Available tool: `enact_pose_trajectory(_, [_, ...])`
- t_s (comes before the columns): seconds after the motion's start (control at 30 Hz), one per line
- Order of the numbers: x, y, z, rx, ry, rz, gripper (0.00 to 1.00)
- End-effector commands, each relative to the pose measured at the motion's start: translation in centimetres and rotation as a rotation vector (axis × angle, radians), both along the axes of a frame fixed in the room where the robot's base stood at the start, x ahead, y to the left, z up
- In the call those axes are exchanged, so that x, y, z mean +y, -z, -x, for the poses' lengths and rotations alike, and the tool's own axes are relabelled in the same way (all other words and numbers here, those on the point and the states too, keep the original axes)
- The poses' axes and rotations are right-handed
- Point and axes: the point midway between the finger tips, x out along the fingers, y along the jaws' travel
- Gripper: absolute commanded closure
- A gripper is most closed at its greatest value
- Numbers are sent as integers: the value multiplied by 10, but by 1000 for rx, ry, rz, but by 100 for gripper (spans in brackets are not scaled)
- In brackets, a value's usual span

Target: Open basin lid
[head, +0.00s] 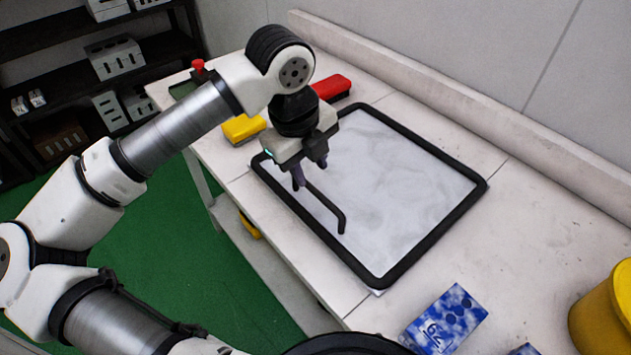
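The basin lid (410,185) is a pale, marbled grey-white panel with a thick black rim, lying flat on the worktable. A black bar handle (328,209) stands along its left side. My gripper (310,177) points down over the lid's left part, at the far end of the handle. Its two dark fingers show with a gap between them, and I see nothing held. The far end of the handle is partly hidden by the fingers, so contact cannot be told. The lid appears closed.
A blue-and-white box (444,318) and a yellow container (606,315) stand at the near right. Yellow (243,128) and red (332,87) items lie behind my gripper. A low ledge (470,95) and wall bound the back. The table right of the lid is clear.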

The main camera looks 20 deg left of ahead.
Motion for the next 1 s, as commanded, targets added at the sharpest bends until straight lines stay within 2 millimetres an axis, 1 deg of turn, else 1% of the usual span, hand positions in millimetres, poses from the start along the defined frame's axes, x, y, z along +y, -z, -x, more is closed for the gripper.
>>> enact_pose_trajectory(0.1, [-4,23,-3,3,2,3,66])
enact_pose_trajectory(0.2, [-6,40,-6,2,3,3,66])
enact_pose_trajectory(0.3, [-6,52,-8,1,0,2,66])
enact_pose_trajectory(0.4, [-7,60,-10,0,1,1,66])
enact_pose_trajectory(0.5, [-7,64,-11,-1,1,0,66])
enact_pose_trajectory(0.73, [-7,64,-11,-1,1,-1,66])
enact_pose_trajectory(0.77, [-7,64,-11,-1,1,-1,67])
enact_pose_trajectory(1.0, [-7,64,-11,-1,1,-1,99])
